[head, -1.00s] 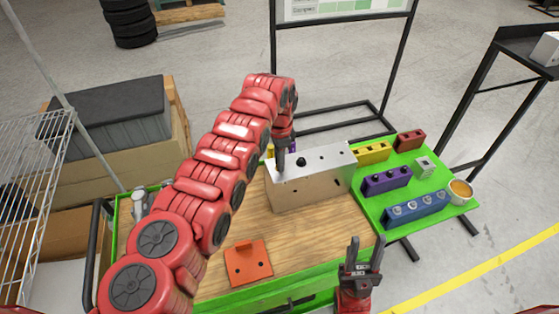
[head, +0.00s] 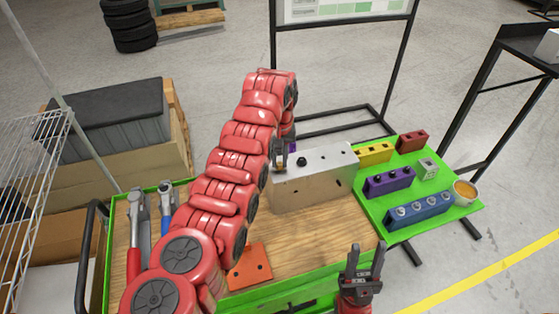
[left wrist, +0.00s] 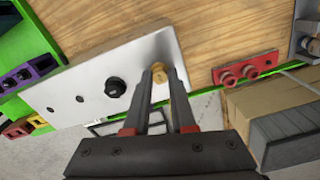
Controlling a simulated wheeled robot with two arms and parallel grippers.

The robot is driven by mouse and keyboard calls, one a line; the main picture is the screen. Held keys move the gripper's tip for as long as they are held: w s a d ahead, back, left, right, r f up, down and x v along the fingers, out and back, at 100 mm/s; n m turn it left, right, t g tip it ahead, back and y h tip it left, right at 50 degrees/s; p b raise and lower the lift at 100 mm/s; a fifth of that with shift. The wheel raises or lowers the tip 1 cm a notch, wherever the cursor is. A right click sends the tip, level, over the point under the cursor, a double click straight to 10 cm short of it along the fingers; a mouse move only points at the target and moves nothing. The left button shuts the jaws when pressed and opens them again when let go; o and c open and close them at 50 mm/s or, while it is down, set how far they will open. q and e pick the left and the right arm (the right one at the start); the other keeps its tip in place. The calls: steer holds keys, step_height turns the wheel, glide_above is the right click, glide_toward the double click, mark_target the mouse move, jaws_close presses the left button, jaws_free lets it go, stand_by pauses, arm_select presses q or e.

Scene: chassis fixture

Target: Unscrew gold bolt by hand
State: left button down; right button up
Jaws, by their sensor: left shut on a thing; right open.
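The gold bolt (left wrist: 159,74) shows in the left wrist view at the end of the silver block (left wrist: 104,68), between my left gripper's fingers. My left gripper (left wrist: 165,72) is shut on it. In the head view, my left gripper (head: 280,161) is at the left end of the silver block (head: 318,180), with a bit of gold just visible there. I cannot tell how far the bolt sits in the block. My right gripper (head: 364,262) is open and empty, at the front edge of the bench, away from the block.
A black knob (head: 301,160) stands on the block's top. Purple (head: 388,182), blue (head: 418,209), yellow and red holders stand on the green board at right, with a bowl (head: 464,191). An orange plate (head: 250,267) lies in front. Hand tools (head: 138,228) lie at left.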

arm_select(q)
steer(key=shift+f, duration=0.1)
steer(key=shift+f+n+b, duration=0.1)
steer(key=shift+n+b, duration=0.25)
steer(key=shift+n, duration=0.05)
steer(key=n+b, duration=0.2)
steer(key=n, duration=0.1)
steer(key=shift+d+n, duration=0.1)
steer(key=shift+n, duration=0.3)
steer(key=shift+s+n+b, duration=0.1)
steer(key=shift+n+b, duration=0.25)
steer(key=shift+n, duration=1.75)
steer(key=shift+r+n, duration=0.3)
steer(key=shift+n, duration=0.6)
steer(key=shift+r+n, duration=0.15)
steer(key=shift+n, duration=0.75)
steer(key=shift+n+p, duration=0.4)
steer(key=shift+n, duration=0.8)
